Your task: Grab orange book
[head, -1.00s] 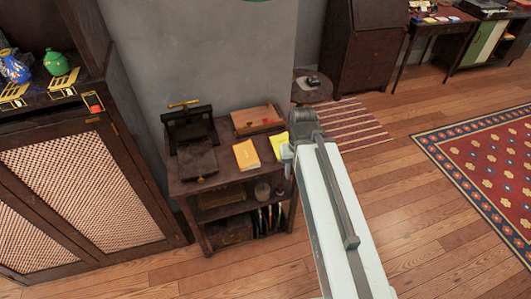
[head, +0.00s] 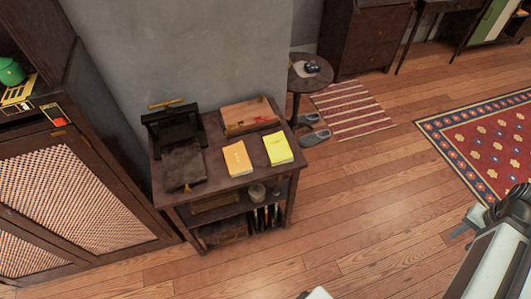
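The orange book (head: 237,159) lies flat on top of a small dark wooden shelf table (head: 215,190), near its front edge. A yellow book (head: 278,148) lies just to its right, with a narrow gap between them. My arm shows at the lower right of the head view, well away from the table and apart from the orange book.
A black press (head: 175,130) and a wooden box (head: 249,116) stand behind the books. A lattice-door cabinet (head: 75,200) is at the left. A round side table (head: 309,72) and slippers (head: 314,138) are behind right. The wooden floor (head: 340,220) in front is clear.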

